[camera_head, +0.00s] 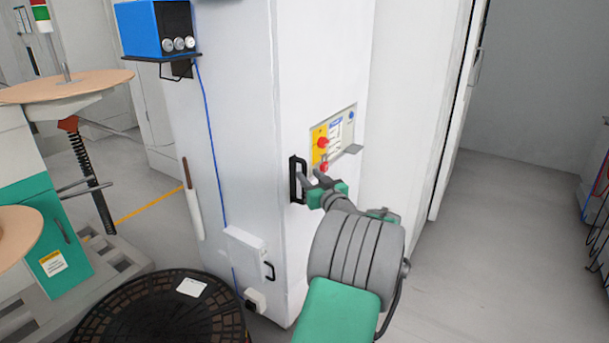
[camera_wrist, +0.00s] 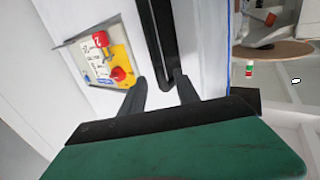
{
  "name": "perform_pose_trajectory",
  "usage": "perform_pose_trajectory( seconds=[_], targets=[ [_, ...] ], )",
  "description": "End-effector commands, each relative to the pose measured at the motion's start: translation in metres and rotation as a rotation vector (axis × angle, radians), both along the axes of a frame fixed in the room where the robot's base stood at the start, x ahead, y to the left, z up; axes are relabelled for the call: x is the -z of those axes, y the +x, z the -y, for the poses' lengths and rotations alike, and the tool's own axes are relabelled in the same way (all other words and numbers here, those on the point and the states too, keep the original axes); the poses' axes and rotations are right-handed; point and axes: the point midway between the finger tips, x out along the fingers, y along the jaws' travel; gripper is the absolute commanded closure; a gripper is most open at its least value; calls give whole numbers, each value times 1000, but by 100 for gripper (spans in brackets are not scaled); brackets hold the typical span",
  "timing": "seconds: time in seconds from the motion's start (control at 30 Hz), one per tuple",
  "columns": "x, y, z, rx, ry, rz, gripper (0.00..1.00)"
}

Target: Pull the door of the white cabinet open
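The tall white cabinet (camera_head: 240,130) stands upright in the middle of the head view. Its door (camera_head: 320,70) looks shut. A black vertical bar handle (camera_head: 293,180) sits on the door near the cabinet's corner. My gripper (camera_head: 311,177) is at the handle, with its fingers pointing at the door. In the wrist view my gripper (camera_wrist: 161,78) has its two dark fingers apart. The handle (camera_wrist: 158,40) runs down between them, closer to the right finger. I cannot tell whether either finger touches it.
A control panel (camera_head: 333,135) with red knobs is right of the handle. A blue box (camera_head: 155,28) is mounted on the cabinet's left side. A black round grate (camera_head: 160,315) lies low at the front left. The floor at the right (camera_head: 500,230) is clear.

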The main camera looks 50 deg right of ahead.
Motion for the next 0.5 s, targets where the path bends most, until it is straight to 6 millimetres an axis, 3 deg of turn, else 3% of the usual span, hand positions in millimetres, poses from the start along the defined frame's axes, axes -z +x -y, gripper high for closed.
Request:
perform_pose_trajectory(
  seconds=[0.2,0.5],
  targets=[
    [0,32,16,-2,1,-2,62],
    [0,37,19,0,2,-1,62]
  ],
)
